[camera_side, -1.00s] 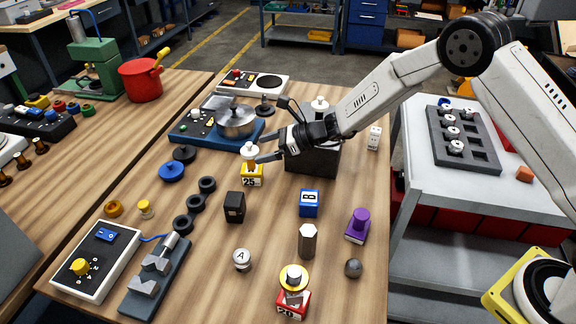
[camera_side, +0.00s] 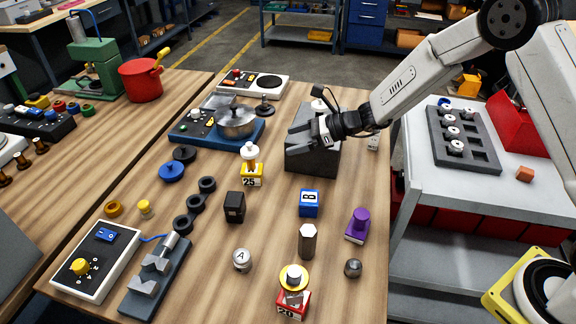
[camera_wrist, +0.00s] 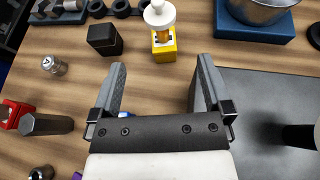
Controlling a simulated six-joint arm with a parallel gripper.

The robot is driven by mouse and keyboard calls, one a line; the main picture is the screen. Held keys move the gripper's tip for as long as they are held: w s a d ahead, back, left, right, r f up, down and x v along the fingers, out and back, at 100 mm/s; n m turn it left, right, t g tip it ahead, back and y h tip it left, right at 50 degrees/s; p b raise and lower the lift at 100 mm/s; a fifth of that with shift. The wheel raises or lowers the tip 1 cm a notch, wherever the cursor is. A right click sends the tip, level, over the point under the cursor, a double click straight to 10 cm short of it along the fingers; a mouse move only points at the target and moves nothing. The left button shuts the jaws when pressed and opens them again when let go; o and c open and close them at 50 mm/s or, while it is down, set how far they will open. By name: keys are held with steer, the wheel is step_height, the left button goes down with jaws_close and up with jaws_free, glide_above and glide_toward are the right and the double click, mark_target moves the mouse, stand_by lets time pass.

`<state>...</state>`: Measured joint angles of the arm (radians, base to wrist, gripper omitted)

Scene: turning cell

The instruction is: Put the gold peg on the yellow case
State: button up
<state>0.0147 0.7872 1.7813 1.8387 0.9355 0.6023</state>
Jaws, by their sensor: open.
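The yellow case (camera_side: 252,181), marked 25, stands mid-table. A peg with a white top and a gold lower part (camera_side: 250,163) stands upright on it. In the wrist view, the yellow case (camera_wrist: 164,53) and the peg's gold shaft (camera_wrist: 163,35) show beyond the fingers, apart from them. The peg's lower end is hidden in the case.
A dark grey block (camera_side: 312,160) stands beneath my gripper. A black case (camera_side: 234,207), a blue case (camera_side: 309,203), a purple case (camera_side: 357,226) and a red case (camera_side: 293,305) stand nearer. A pot (camera_side: 237,121) on a blue unit is behind left.

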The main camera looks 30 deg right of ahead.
steer(key=s+d+n+g+h, duration=0.1)
steer(key=s+d+n+h, duration=0.2)
steer(key=s+n, duration=0.5)
steer(key=s+d+n+g+h, duration=0.2)
steer(key=s+d+n+h, duration=0.2)
steer(key=s+n, duration=0.4)
steer(key=s+d+r+n+g+h, duration=0.1)
steer(key=s+d+n+g+h, duration=0.1)
steer(key=s+d+n+h, duration=0.2)
steer(key=s+d+n, duration=0.2)
steer(key=s+n, duration=0.2)
steer(key=s, duration=0.2)
steer(key=shift+s+n, duration=0.2)
steer(key=shift+n, duration=0.2)
